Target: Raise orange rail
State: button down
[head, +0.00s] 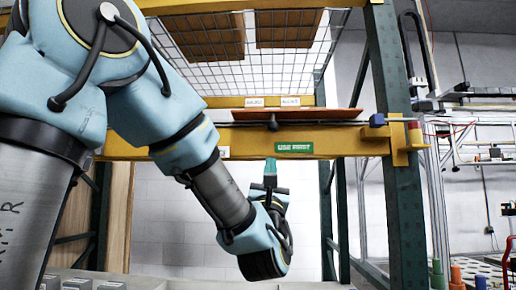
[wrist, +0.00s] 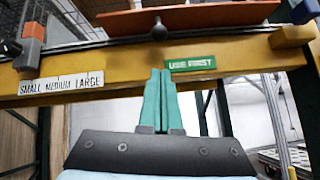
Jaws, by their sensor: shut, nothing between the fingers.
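A flat orange piece that looks like the orange rail (head: 310,114) lies along the top of the yellow beam, with a dark round knob (head: 272,125) on its near edge. In the wrist view the orange rail (wrist: 205,17) crosses the top, and the knob (wrist: 158,32) shows just above my fingertips. My gripper (head: 270,162) has teal fingers that are shut and empty, pointing up. It also shows in the wrist view (wrist: 160,72), its tips in front of the beam's lower part, below the knob. I cannot tell whether the fingers touch the beam.
The yellow beam (head: 345,142) carries a green "USE FIRST" label (head: 294,148) right of my fingers. A size label (wrist: 62,85) sits at left. A blue block (wrist: 292,36) is on the beam's right end. A green upright (head: 396,150) stands at right. A wire shelf (head: 240,70) hangs above.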

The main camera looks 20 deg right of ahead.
jog(key=shift+a+r+n, duration=0.1)
jog(key=shift+r+n, duration=0.05)
jog(key=shift+n, duration=0.15)
jog(key=p+x, duration=0.5)
jog(key=x, duration=0.3)
jog(key=shift+w+r, duration=0.1)
jog(key=shift+r, duration=0.35)
jog(key=shift+w+d+r, duration=0.3)
jog(key=shift+w+r, duration=0.05)
jog(key=shift+w, duration=0.05)
jog(key=shift+s+d, duration=0.1)
